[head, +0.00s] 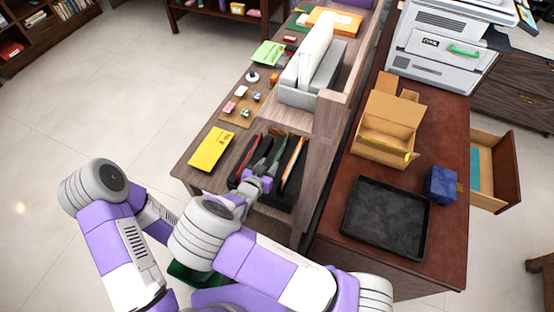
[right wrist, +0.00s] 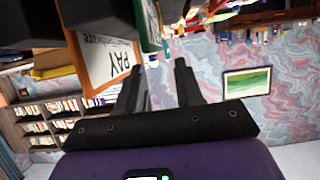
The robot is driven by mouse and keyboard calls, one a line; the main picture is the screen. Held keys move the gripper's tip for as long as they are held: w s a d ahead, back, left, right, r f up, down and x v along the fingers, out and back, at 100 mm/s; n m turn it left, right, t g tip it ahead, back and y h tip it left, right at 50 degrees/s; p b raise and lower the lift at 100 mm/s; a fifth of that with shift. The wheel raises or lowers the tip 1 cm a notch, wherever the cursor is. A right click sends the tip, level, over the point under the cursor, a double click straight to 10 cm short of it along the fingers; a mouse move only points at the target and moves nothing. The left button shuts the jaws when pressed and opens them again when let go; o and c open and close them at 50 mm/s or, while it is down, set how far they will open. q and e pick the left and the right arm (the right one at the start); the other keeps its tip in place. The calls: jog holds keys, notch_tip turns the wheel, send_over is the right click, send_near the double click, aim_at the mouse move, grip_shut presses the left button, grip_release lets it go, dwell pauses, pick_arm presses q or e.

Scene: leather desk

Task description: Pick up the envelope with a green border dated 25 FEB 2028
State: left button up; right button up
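A black slotted holder (head: 274,193) stands on the wooden desk in the head view, with thin upright items in it. One of them, an orange-edged envelope (head: 293,164), shows at its right side. My right gripper (head: 268,157) is over the holder among these items. In the right wrist view my right gripper (right wrist: 158,82) has its two fingers apart, with nothing clearly held between them. A green-edged envelope (right wrist: 148,28) shows just above the left finger, partly hidden. A white envelope reading PAY (right wrist: 108,62) is left of it. No date is legible. My left gripper is out of view.
A yellow envelope (head: 211,148) lies left of the holder. A grey box-like organizer (head: 312,88) stands behind. On the red-brown desk are a black tray (head: 387,220), an open cardboard box (head: 388,128), a blue box (head: 441,185) and a white printer (head: 440,48).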

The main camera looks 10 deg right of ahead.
jog(key=x, duration=0.7)
jog(key=shift+s+d, duration=0.15)
jog(key=shift+c, duration=0.4)
grip_shut()
